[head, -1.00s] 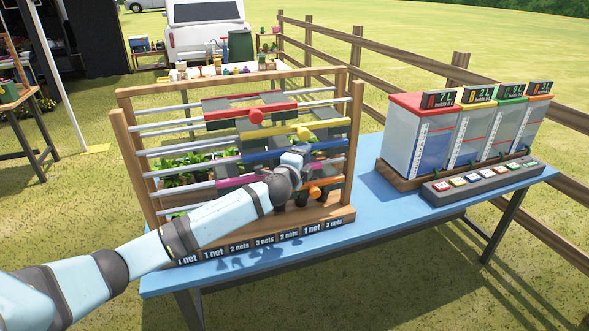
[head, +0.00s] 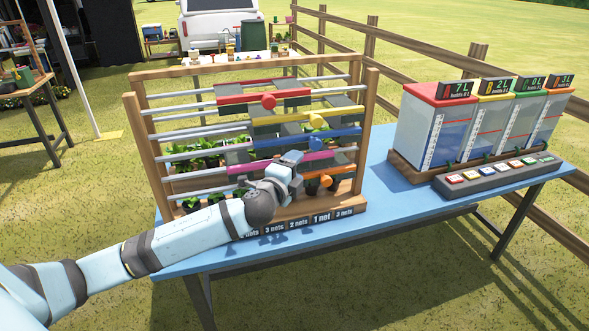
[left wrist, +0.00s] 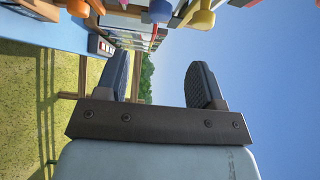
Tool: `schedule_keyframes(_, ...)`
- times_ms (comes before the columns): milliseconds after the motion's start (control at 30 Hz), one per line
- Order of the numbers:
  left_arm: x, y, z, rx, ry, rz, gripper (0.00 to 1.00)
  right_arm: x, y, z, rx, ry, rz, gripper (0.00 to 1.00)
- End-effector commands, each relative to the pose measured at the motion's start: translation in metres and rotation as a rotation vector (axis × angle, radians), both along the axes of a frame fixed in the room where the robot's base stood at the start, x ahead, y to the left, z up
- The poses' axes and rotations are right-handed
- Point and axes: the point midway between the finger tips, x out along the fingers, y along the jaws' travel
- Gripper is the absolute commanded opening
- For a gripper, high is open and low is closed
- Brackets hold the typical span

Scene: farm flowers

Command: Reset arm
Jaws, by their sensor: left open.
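My left arm reaches in from the left in the head view, and its gripper (head: 296,172) is in front of the lower right part of the wooden rack. In the left wrist view the gripper (left wrist: 165,85) shows two dark fingers spread apart with nothing between them. The rack (head: 152,160) has metal rods with coloured sliders, among them a red slider (head: 290,92), a yellow one, a blue one, a magenta one and an orange knob (head: 325,181). Whether the gripper touches a slider I cannot tell. My right gripper is in neither view.
The rack stands on a blue table (head: 405,215). To its right are several clear tanks (head: 432,136) with coloured tops and displays, and a button panel (head: 497,178). Potted plants (head: 190,203) stand behind the rods. A wooden fence (head: 420,65) runs behind.

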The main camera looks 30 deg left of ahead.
Motion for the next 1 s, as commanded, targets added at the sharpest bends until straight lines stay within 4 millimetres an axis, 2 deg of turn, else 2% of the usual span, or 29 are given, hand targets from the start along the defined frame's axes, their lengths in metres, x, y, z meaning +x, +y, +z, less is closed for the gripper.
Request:
schedule_keyframes(300, -0.001, -0.001, -0.002, -0.007, 0.005, -0.003, 0.62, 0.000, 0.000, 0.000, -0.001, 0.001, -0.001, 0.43)
schedule_keyframes(367, -0.005, -0.006, -0.010, -0.034, 0.023, -0.011, 0.62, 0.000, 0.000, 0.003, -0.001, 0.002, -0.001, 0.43)
schedule_keyframes(467, -0.021, -0.024, -0.037, -0.141, 0.093, -0.038, 0.62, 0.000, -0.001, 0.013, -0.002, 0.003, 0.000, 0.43)
schedule_keyframes(567, -0.053, -0.053, -0.079, -0.328, 0.204, -0.069, 0.62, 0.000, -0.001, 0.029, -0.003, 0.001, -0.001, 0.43)
schedule_keyframes(700, -0.119, -0.095, -0.136, -0.653, 0.367, -0.072, 0.62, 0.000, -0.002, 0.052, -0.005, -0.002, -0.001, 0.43)
schedule_keyframes(833, -0.186, -0.128, -0.172, -0.957, 0.487, -0.023, 0.62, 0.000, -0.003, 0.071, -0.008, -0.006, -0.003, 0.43)
schedule_keyframes(900, -0.221, -0.142, -0.185, -1.104, 0.533, 0.020, 0.62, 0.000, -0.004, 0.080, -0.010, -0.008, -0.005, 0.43)
schedule_keyframes(1000, -0.263, -0.155, -0.197, -1.277, 0.575, 0.086, 0.62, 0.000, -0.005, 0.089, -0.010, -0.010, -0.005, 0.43)
